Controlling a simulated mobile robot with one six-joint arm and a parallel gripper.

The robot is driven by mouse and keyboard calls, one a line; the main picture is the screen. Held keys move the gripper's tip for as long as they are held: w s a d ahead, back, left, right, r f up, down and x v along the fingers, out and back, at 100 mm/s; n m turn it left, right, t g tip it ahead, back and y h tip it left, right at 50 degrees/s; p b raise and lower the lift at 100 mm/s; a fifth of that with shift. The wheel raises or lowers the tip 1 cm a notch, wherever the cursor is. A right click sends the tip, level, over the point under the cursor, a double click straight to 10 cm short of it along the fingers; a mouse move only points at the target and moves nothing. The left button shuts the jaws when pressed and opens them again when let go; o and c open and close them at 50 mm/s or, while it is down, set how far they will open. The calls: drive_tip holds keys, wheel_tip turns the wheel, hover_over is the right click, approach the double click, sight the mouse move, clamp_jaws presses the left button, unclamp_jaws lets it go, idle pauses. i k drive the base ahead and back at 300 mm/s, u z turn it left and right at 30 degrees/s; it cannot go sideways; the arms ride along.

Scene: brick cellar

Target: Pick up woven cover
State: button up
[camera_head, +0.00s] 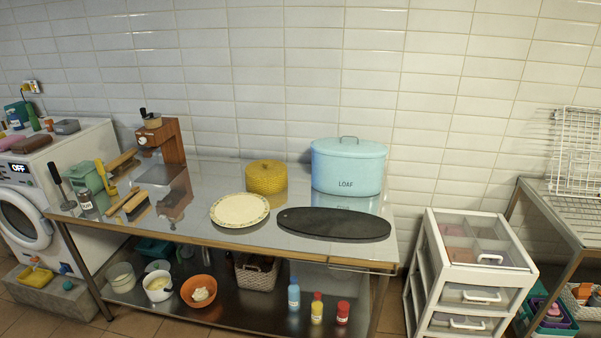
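A yellow round thing with a woven texture (266,178), which looks like the woven cover, stands on the shiny metal table (233,236) toward the back, near the tiled wall. It is upright, and I cannot tell whether anything is under it. A cream plate with a patterned rim (240,209) lies in front of it and a little left. A light blue lidded bin marked LOAF (348,167) stands to its right, with a small gap between them. My gripper is not in view.
A dark oval board (334,224) lies at the table's front right. A brown grinder-like device (160,142), brushes and a green container (84,179) stand at the left. Bowls, bottles and a basket (257,271) fill the lower shelf. A white drawer unit (474,250) stands right.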

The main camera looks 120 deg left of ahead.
sight(262, 178)
drive_tip(key=z, duration=0.65)
drive_tip(key=k, duration=0.15)
drive_tip(key=u, duration=2.75)
drive_tip(key=k, duration=0.2)
drive_tip(key=u, duration=2.25)
drive_tip(key=k, duration=0.35)
drive_tip(key=u, duration=1.05)
